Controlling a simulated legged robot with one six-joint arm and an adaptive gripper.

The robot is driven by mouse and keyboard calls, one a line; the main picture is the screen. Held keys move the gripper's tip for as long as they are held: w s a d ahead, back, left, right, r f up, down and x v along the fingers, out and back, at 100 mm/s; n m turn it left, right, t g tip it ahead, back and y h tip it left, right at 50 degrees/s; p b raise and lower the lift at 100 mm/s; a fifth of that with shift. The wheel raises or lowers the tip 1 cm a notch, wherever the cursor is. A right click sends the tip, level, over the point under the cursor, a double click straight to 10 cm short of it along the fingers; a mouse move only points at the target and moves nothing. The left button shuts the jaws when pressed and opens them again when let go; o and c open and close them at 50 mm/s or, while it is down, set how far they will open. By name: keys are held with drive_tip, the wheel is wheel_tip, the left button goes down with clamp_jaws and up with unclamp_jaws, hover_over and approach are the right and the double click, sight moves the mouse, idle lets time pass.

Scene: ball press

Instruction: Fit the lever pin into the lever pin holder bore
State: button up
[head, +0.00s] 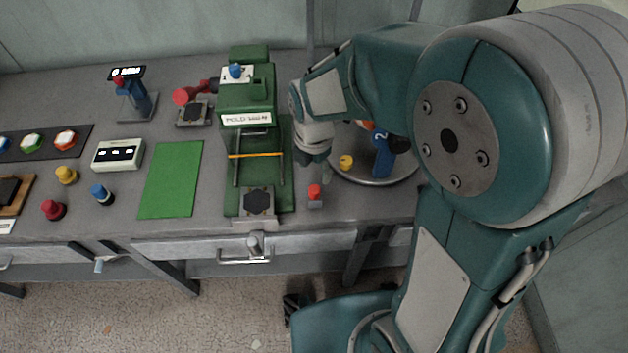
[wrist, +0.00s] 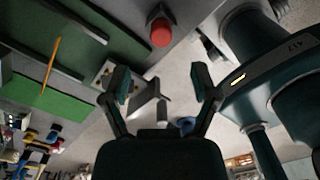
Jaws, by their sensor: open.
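The green press (head: 262,165) stands upright on the bench with a yellow bar across it. A pale grey cylindrical piece (head: 255,245) shows at the bench's front edge below the press; it may be the lever pin or its holder. In the wrist view a grey angled bracket (wrist: 146,101) and a pale cylinder (wrist: 163,113) lie beyond my fingers. I cannot tell which part carries the bore. My gripper (head: 317,168) hangs to the right of the press in the head view. Its fingers are spread and empty in the wrist view (wrist: 159,86).
A red-topped peg (head: 314,194) stands close to my gripper. A round tray (head: 375,180) with a blue-and-orange object (head: 382,158) is to the right. A green mat (head: 171,180) lies left of the press, bare. Drawers (head: 180,246) line the bench front.

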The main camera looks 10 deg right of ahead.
sight(315, 189)
wheel_tip(315, 189, up, 4)
idle(0.7)
drive_tip(key=s+d+r+m+t, duration=0.2)
drive_tip(key=s+d+r+m, duration=0.3)
drive_tip(key=m, duration=0.8)
drive_tip(key=s+d+r+m+t, duration=0.3)
drive_tip(key=s+d+r+m, duration=0.2)
drive_tip(key=m, duration=0.8)
wheel_tip(315, 189, up, 2)
drive_tip(key=s, duration=0.2)
drive_tip(key=shift+s+d+r+m+t, duration=0.15)
drive_tip(key=shift+s+d+m+t, duration=0.15)
drive_tip(key=shift+s+d, duration=0.1)
